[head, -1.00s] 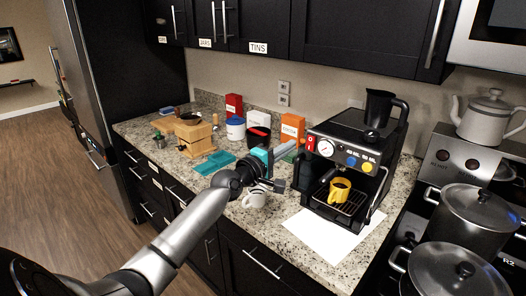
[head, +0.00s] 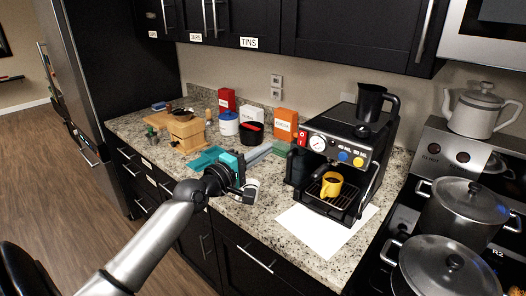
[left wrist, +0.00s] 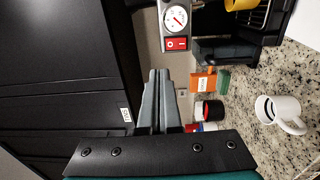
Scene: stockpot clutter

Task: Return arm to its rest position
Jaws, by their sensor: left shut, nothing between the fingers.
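My left arm comes in from the lower left in the head view. Its left gripper (head: 264,150) is over the counter, left of the coffee machine. Its two grey fingers are together and empty, and they also show closed in the left wrist view (left wrist: 159,76). A white mug (head: 253,184) stands on the counter just below the gripper, partly hidden by it. The mug shows whole in the left wrist view (left wrist: 280,113), apart from the fingers. My right gripper is in neither view.
The black coffee machine (head: 344,143) holds a yellow mug (head: 331,185), with a white sheet (head: 313,230) before it. Boxes and tins, including an orange box (head: 285,124), stand by the wall. A wooden grinder (head: 187,131) is at left. Pots (head: 463,212) are on the stove at right.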

